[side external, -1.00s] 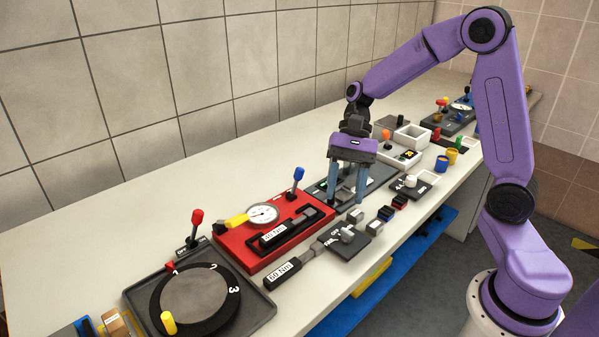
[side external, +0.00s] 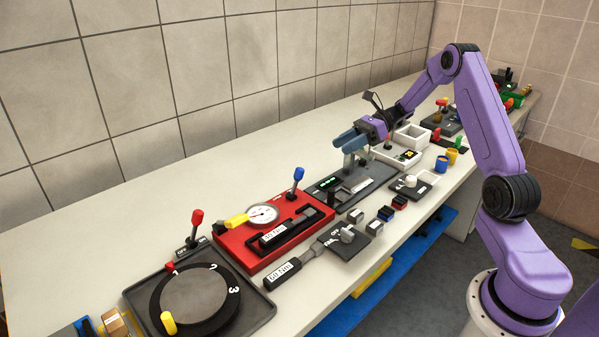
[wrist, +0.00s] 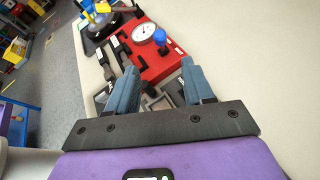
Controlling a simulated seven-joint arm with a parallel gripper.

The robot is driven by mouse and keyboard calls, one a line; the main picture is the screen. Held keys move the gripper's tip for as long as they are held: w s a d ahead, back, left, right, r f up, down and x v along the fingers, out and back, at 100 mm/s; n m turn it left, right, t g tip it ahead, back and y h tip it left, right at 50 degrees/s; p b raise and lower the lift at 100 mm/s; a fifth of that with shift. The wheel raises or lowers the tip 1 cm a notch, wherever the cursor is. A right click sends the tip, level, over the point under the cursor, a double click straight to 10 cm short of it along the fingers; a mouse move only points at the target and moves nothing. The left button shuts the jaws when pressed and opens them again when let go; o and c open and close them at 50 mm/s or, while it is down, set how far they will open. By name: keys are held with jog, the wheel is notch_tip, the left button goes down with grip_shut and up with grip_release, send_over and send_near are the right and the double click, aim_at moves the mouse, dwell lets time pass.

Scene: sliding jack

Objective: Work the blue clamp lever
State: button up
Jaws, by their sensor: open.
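The blue clamp lever (side external: 298,174) has a blue knob on a dark stem and stands upright at the back right corner of a red fixture (side external: 253,262). In the wrist view the blue knob (wrist: 160,37) shows beyond the gap between my fingertips. My gripper (side external: 342,143) is open and empty. It is tilted with its fingers pointing left toward the lever, up and to the right of it and apart from it. In the wrist view my gripper's two blue-grey fingers (wrist: 159,68) are spread wide.
The red fixture carries a round gauge (side external: 263,214) and a yellow part (side external: 237,220). A dark plate (side external: 378,183) with grey blocks lies below my gripper. A red-knobbed lever (side external: 197,216) stands farther left. The bench behind the red fixture is clear.

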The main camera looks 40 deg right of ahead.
aim_at(299, 171)
jog(key=x, duration=1.5)
jog(key=shift+a, duration=0.2)
grip_shut()
